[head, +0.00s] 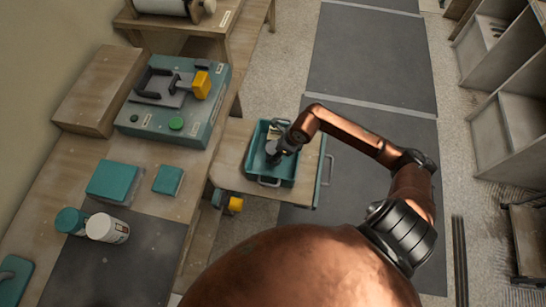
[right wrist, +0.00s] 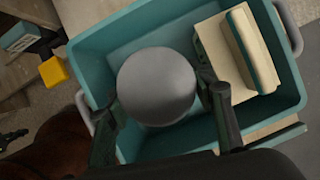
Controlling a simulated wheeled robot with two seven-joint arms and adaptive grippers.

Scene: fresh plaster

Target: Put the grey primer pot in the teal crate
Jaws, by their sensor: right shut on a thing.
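The grey primer pot (right wrist: 157,84) shows as a round grey top in the right wrist view. It is between the two fingers of my right gripper (right wrist: 163,103), which is shut on it. Pot and fingers are over or inside the teal crate (right wrist: 88,68), in its left part. I cannot tell whether the pot touches the crate floor. In the head view the crate (head: 252,160) stands on a small wooden stand, and my right gripper (head: 277,150) reaches down into it. The gripper mostly hides the pot there. My left gripper is not in view.
A workbench on the left carries a teal machine (head: 150,120), teal boxes (head: 115,182) and a white tub (head: 107,228). Open shelves (head: 500,120) stand at right. Dark floor mats lie between.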

